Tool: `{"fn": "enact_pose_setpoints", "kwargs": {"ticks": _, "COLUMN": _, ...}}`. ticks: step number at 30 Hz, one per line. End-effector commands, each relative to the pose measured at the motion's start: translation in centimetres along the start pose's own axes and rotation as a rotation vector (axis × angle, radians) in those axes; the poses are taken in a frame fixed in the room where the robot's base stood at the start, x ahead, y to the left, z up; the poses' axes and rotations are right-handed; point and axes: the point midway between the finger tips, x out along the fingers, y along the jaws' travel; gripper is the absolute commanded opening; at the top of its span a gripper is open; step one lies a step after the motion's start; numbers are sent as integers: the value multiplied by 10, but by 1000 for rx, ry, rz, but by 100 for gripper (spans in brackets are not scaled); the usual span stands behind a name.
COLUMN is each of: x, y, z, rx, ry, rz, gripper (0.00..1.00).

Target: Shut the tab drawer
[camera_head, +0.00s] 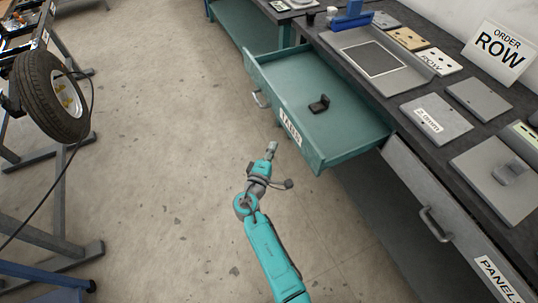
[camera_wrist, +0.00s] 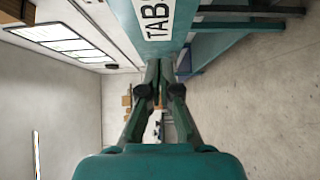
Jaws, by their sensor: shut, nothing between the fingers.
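The teal tab drawer (camera_head: 350,130) is pulled out from under the dark workbench.
A grey panels drawer (camera_head: 435,205) with a handle sits below the workbench top (camera_head: 395,85) at right. Plates and an ORDER ROW sign (camera_head: 498,47) are on top. A wheel (camera_head: 50,97) stands at left. The floor (camera_head: 160,150) between is clear.

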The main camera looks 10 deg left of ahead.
Motion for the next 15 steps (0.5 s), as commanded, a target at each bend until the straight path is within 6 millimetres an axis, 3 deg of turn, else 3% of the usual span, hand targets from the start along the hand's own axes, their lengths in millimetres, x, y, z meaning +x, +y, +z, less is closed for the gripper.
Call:
{"fn": "enact_pose_setpoints", "kwargs": {"ticks": 6, "x": 42, "y": 1, "z": 0, "rx": 0, "ry": -1, "rz": 0, "gripper": 0}}
{"fn": "enact_pose_setpoints", "kwargs": {"ticks": 15, "x": 65, "y": 0, "z": 25, "rx": 2, "ry": 0, "rz": -1, "gripper": 0}}
